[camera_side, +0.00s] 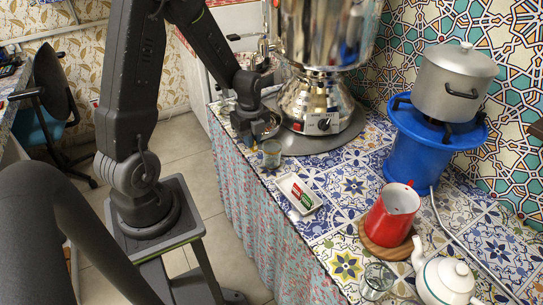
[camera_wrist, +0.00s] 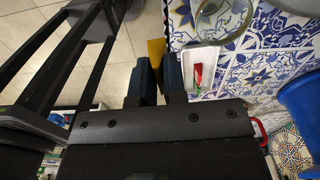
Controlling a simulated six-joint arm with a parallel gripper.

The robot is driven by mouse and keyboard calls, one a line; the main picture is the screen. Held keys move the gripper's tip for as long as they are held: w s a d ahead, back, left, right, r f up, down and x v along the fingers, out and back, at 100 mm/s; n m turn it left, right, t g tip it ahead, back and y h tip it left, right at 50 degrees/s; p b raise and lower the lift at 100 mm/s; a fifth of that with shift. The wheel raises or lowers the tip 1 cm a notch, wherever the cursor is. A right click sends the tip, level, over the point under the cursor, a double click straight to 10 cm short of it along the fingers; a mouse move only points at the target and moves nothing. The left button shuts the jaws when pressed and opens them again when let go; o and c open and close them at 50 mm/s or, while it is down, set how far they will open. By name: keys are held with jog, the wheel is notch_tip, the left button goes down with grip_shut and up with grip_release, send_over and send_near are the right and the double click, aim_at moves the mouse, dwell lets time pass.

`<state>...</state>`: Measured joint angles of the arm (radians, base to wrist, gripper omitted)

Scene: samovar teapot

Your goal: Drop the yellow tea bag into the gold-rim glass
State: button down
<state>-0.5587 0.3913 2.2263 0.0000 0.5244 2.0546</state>
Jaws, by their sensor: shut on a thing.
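My gripper (camera_wrist: 157,70) is shut on the yellow tea bag (camera_wrist: 156,50), which sticks out past the fingertips in the wrist view. In that view the gold-rim glass (camera_wrist: 222,16) shows as a round rim at the top, to the right of the bag and apart from it. In the side view my gripper (camera_side: 262,128) is above the counter's front edge, close to the small clear glass (camera_side: 271,154) and higher than it. The bag cannot be made out clearly in the side view.
A white tray (camera_side: 292,191) with red and green packets lies beside the glass. The samovar (camera_side: 318,104) stands close behind. A red pot (camera_side: 392,214), blue burner (camera_side: 412,150), white teapot (camera_side: 445,281) and another clear glass (camera_side: 379,277) are to the right.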

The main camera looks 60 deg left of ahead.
jog(key=w+r, duration=0.7)
jog(key=shift+w+d+f, duration=0.1)
jog(key=shift+d+f, duration=0.05)
jog(key=shift+f, duration=1.25)
jog(key=shift+d+f, duration=0.1)
jog(key=shift+f, duration=1.3)
jog(key=c, duration=1.1)
grip_release()
notch_tip(320, 180, up, 14)
